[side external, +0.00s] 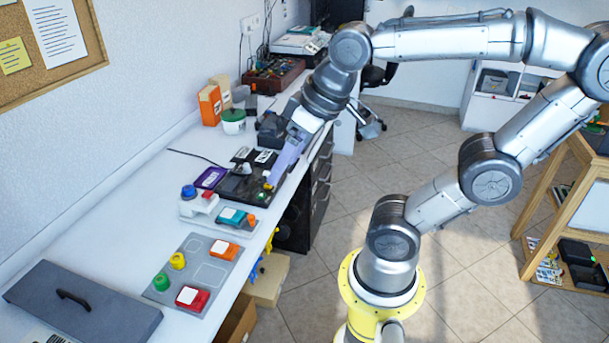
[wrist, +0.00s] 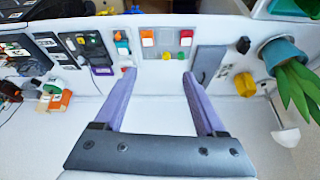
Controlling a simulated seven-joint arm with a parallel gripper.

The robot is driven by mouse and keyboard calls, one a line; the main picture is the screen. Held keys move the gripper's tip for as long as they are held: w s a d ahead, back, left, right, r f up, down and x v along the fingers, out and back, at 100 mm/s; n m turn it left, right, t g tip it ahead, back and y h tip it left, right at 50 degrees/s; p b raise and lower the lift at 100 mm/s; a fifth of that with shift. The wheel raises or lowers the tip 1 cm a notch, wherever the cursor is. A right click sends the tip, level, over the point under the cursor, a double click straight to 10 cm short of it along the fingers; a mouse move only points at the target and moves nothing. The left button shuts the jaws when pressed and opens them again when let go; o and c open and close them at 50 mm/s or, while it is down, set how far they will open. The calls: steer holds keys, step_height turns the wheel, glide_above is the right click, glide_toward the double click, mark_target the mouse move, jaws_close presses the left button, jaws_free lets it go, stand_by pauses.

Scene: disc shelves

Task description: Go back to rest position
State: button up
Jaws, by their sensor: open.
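My gripper (side external: 270,184) is at the end of my arm, over the far part of the white bench in the side view. Its purple fingers point down toward the black tray area. In the wrist view my gripper (wrist: 158,75) is open, with its two purple fingers wide apart and nothing between them. The arm is bent high, with its upper links raised above the floor to the right of the bench. In the side view I cannot tell how far the fingertips are above the tray.
A grey board (side external: 196,272) with red, orange, yellow and green pieces lies on the bench. A small device with a blue knob (side external: 188,191), a black tray (side external: 240,188) and orange boxes (side external: 210,105) stand farther back. A grey lid (side external: 82,302) lies in front. A potted plant (wrist: 286,58) shows at right.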

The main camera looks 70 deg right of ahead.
steer(key=shift+n, duration=0.6)
steer(key=s+f, duration=0.2)
steer(key=s, duration=0.1)
steer(key=shift+s+a+f, duration=0.1)
steer(key=shift+a+f, duration=0.1)
